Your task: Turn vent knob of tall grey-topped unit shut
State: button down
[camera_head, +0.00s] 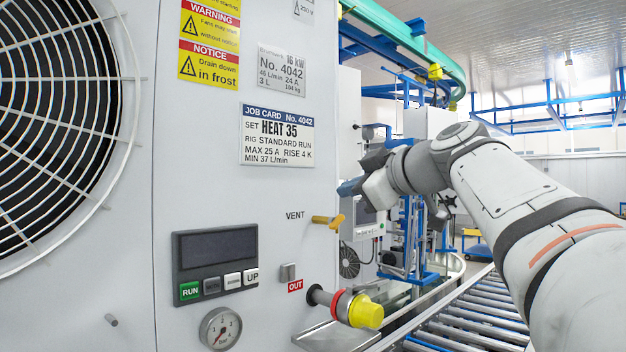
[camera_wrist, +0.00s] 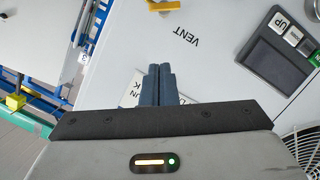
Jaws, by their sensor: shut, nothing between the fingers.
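The vent knob is a yellow handle (camera_head: 328,221) beside the word VENT on the front panel of a pale grey unit (camera_head: 200,135). The handle points roughly sideways in the head view. It also shows at the top edge of the wrist view as a yellow piece (camera_wrist: 163,6), partly cut off. My gripper (camera_head: 350,187) is up and to the right of the handle in the head view, apart from it. In the wrist view its dark blue fingers (camera_wrist: 160,72) are together and empty, with the handle beyond their tips. The unit's top is out of view.
Below the handle, a pipe outlet with a yellow cap (camera_head: 365,312) sticks out near the OUT label. A display with buttons (camera_head: 216,262) and a gauge (camera_head: 220,328) sit left of it. A roller conveyor (camera_head: 470,325) runs at the right.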

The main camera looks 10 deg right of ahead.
aim_at(336, 222)
jog(key=w+f+p, duration=0.1)
jog(key=w+f, duration=0.3)
jog(key=shift+w, duration=0.4)
jog(key=shift+a+f, duration=0.1)
